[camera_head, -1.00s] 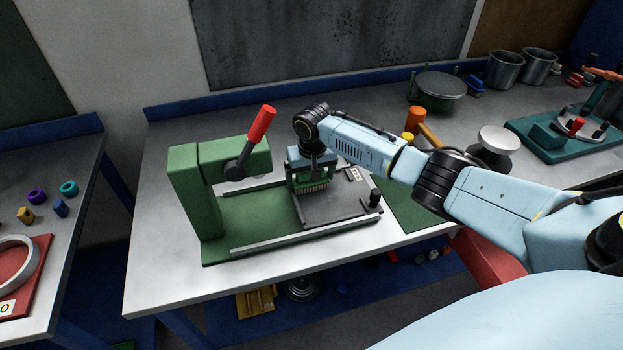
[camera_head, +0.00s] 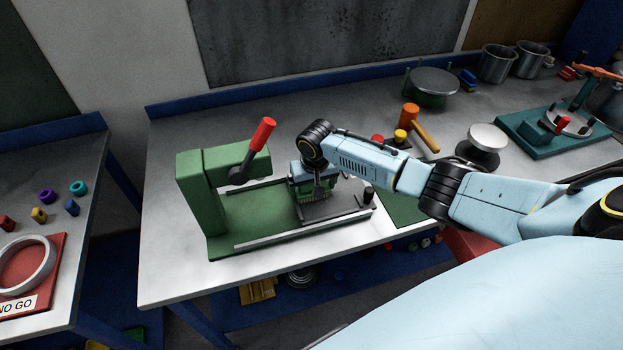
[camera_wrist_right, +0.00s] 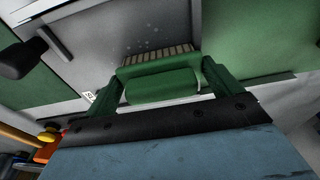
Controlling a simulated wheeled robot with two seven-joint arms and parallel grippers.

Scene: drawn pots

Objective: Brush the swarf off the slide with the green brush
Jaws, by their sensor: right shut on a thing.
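The green brush (camera_wrist_right: 160,84) is in my right gripper (camera_wrist_right: 168,72), which is shut on it; its pale bristles (camera_wrist_right: 155,55) point at the grey slide (camera_wrist_right: 165,25). In the head view my right gripper (camera_head: 318,188) is over the slide (camera_head: 332,211), with the bristles low at its surface; I cannot tell whether they touch. Faint light specks, perhaps swarf (camera_wrist_right: 150,28), show on the slide beyond the bristles in the wrist view. The slide has a dark knob (camera_head: 368,192) at its right end. My left gripper is not in view.
The slide sits on a green press base (camera_head: 245,217) between light rails; its column and red-handled lever (camera_head: 262,133) stand at the left. An orange mallet (camera_head: 411,112) and a round silver-topped thing (camera_head: 488,137) lie behind my arm. The bench's front left is clear.

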